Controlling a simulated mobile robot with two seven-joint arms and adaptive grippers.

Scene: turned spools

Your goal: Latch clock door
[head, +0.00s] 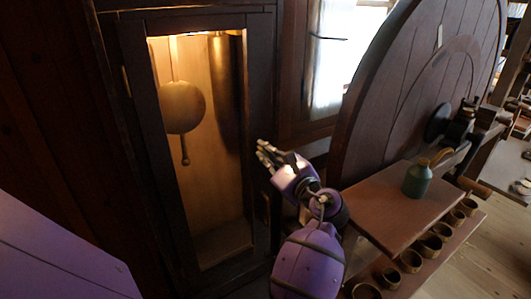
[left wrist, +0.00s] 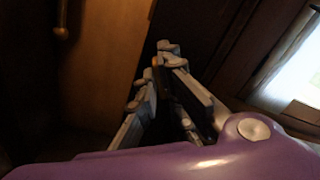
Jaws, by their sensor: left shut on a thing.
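The clock door (head: 140,125) is a tall dark wooden frame around a lit opening. It looks closed or nearly so; whether it is fully flush with the case cannot be told. Behind it hangs a round brass pendulum (head: 181,107). My left gripper (head: 264,153) is at the door's right edge, about mid-height. In the left wrist view, its fingers (left wrist: 157,85) are shut around a small dark piece at the door's edge, apparently the door latch, mostly hidden by the fingers. The pendulum's lower tip also shows there (left wrist: 61,20). My right gripper is not in view.
A large round wooden wheel (head: 400,90) stands right of the clock, beside a bright window (head: 340,60). A brown shelf (head: 385,210) carries a green bottle (head: 417,179), with several small cups (head: 430,246) below it. These crowd the right side of my left arm.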

